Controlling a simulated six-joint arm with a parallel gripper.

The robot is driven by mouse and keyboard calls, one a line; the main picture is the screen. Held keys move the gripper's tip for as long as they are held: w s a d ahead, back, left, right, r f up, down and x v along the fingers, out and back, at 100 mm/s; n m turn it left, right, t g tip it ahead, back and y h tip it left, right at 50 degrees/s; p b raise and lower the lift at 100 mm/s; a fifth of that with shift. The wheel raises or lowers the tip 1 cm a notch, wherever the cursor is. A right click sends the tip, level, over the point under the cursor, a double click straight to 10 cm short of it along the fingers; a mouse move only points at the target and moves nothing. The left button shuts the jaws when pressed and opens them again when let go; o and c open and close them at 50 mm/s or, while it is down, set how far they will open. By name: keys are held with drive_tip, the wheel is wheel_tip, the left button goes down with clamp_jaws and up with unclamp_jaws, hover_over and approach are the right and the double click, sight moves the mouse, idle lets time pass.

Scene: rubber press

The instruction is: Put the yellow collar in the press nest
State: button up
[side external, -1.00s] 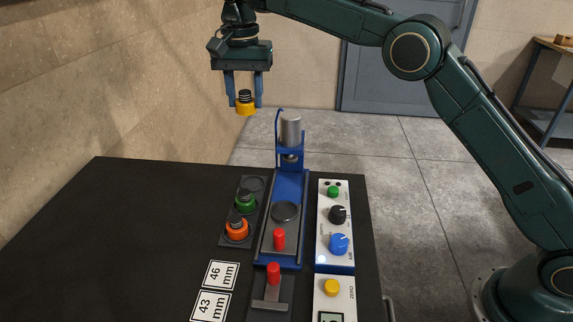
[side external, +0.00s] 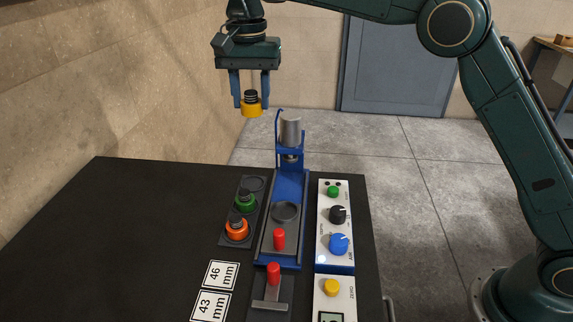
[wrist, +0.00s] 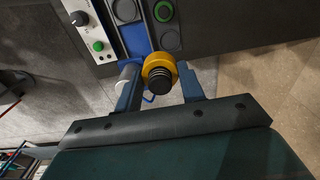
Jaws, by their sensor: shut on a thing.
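The yellow collar (side external: 252,110) has a black ribbed piece standing up from its middle. In the wrist view the collar (wrist: 159,68) sits between the two fingertips (wrist: 159,84). The blue press (side external: 290,184) stands on the black table with a grey cylinder (side external: 290,130) at its back. Its round dark nest (side external: 285,211) looks empty. A red knob (side external: 279,239) is in front of the nest.
A rack (side external: 255,183) left of the press holds a green collar (side external: 245,202) and an orange collar (side external: 237,229); its far place is empty. A control panel (side external: 335,222) stands right of the press. A red-handled fixture (side external: 272,290) and number cards (side external: 221,275) lie in front.

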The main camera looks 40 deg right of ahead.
drive_tip(key=s, duration=1)
drive_tip(key=shift+s+r, duration=0.2)
drive_tip(key=shift+r, duration=0.25)
drive_tip(key=shift+a, duration=0.1)
wheel_tip(320, 180, down, 16)
drive_tip(key=shift+r, duration=0.15)
drive_tip(key=shift+f, duration=2.15)
drive_tip(key=shift+f, duration=0.1)
drive_tip(key=o, duration=1.1)
